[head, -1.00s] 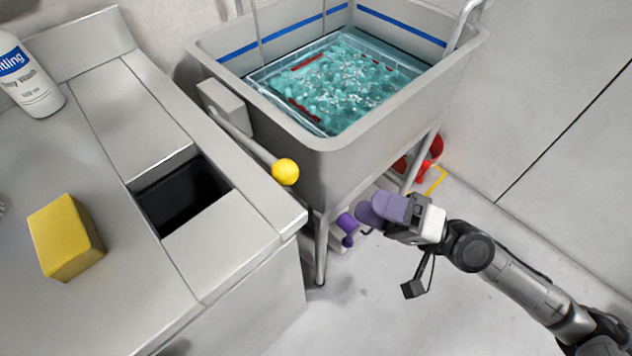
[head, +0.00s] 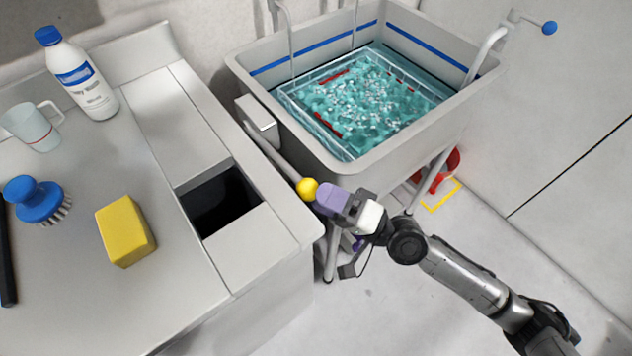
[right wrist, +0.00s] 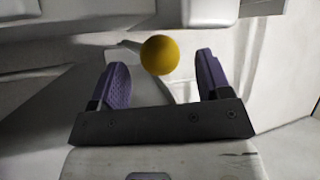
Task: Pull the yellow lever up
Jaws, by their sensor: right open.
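The yellow lever is a grey rod with a round yellow knob (head: 307,188). It slopes down along the left side of the sink from a grey box (head: 257,117). My right gripper (head: 328,197) is just right of the knob in the head view, its purple fingers pointing at it. In the right wrist view the yellow knob (right wrist: 159,55) shows beyond and between the two open purple fingers (right wrist: 160,82). Nothing is held, and I cannot tell whether a finger touches the knob. My left gripper is not in view.
The sink (head: 352,180) holds a basket in teal water. On the counter left stand a yellow sponge (head: 126,232), a blue brush (head: 35,199), a white bottle (head: 80,80) and a jug (head: 35,127). A dark opening (head: 219,200) lies left of the lever. A blue-knobbed lever (head: 549,28) is at upper right.

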